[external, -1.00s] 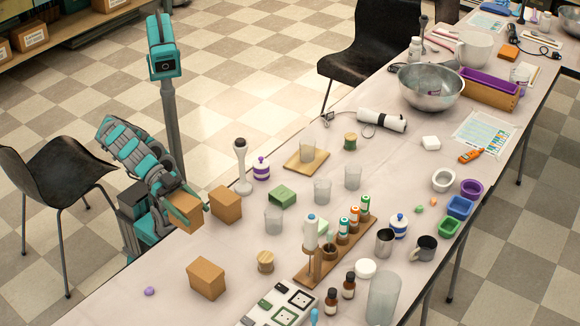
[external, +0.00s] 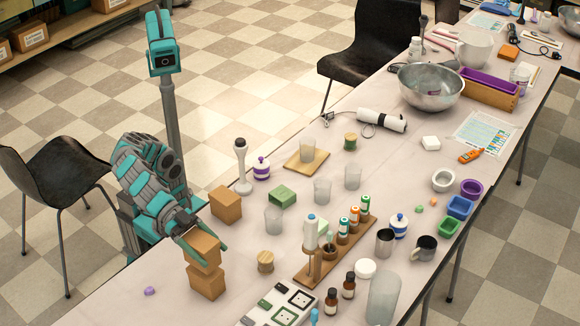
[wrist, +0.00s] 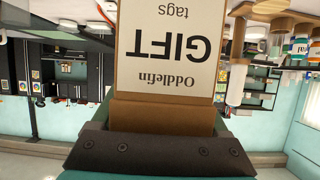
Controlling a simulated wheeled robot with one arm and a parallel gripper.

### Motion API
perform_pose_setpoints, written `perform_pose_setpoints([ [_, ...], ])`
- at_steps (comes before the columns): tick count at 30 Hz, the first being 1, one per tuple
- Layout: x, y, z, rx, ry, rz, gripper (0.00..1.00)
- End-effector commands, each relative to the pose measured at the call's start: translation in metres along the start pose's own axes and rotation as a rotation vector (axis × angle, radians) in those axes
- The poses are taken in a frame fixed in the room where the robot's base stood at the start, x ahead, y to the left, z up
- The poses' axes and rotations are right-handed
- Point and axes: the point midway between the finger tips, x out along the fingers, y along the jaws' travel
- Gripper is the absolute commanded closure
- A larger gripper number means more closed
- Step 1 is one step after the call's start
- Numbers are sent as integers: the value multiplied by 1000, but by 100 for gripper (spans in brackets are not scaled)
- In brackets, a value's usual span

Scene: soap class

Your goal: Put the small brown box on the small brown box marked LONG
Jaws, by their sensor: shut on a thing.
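My gripper (external: 205,243) is shut on a small brown box (external: 201,254). In the wrist view the held box (wrist: 165,112) fills the upper middle, with a white label reading "Oddlefin GIFT tags" upside down. A second small brown box (external: 207,285) stands on the table right under the held one in the external view. The two overlap in the picture, and I cannot tell whether they touch. A third small brown box (external: 226,203) stands on the table behind them. No mark LONG is readable on either standing box.
A wooden jar (external: 265,261) stands right of the stack, and a glass beaker (external: 273,220) behind it. A purple lump (external: 150,291) lies to the left. The table's front left corner is mostly clear.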

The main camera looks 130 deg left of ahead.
Motion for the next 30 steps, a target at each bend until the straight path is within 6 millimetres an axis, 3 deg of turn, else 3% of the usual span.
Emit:
perform_pose_setpoints([
  [7, 9, 0, 25, 2, 0, -2, 84],
  [19, 12, -1, 31, 0, 0, -1, 84],
  [20, 12, -1, 30, 0, 0, -1, 21],
  [25, 12, -1, 29, 0, 0, -1, 1],
  [30, 12, 0, 29, 0, 0, -1, 0],
])
